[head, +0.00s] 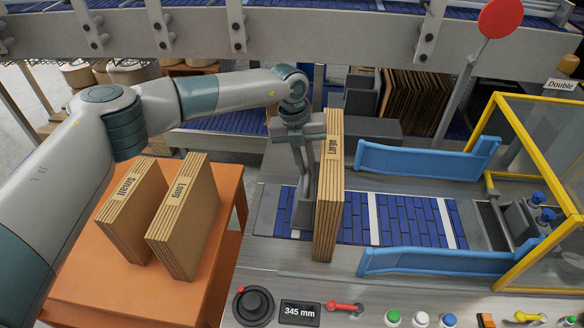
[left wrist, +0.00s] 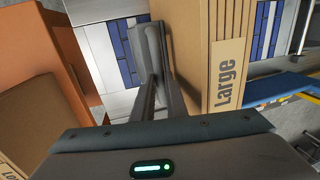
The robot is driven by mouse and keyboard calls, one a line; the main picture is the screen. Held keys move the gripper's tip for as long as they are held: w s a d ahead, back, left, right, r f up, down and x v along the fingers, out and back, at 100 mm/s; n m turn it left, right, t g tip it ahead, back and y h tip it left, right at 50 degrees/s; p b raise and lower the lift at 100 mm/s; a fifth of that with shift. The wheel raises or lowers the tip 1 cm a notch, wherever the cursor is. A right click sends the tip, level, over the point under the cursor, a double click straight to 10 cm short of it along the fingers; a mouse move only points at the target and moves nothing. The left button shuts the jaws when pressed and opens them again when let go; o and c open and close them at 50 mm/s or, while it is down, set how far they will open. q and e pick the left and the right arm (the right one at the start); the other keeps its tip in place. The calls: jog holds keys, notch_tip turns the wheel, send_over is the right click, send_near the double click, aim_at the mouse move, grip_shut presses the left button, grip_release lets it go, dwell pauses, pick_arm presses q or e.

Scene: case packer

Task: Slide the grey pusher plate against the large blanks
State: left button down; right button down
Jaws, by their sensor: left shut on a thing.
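The large blanks (head: 328,185) stand upright as a brown cardboard stack on the blue roller conveyor, labelled "Large". They also fill the upper right of the left wrist view (left wrist: 205,50). My left gripper (head: 303,205) points down just left of the stack, its fingers shut on a narrow grey piece that I take as the pusher plate (left wrist: 149,45). The plate is close beside the left face of the blanks; I cannot tell whether they touch. The gripper hides part of the plate. My right gripper is not in view.
Small blanks (head: 131,210) and long blanks (head: 185,215) stand on an orange table (head: 165,292) at left. Blue guide rails (head: 425,158) flank the conveyor right of the large stack, leading to a yellow-framed machine (head: 503,110). A control panel with a 345 mm display (head: 300,313) is in front.

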pick_arm(q)
jog(key=shift+a, duration=0.15)
jog(key=c, duration=1.8)
grip_release()
jog(key=shift+o, duration=0.2)
jog(key=shift+a, duration=0.1)
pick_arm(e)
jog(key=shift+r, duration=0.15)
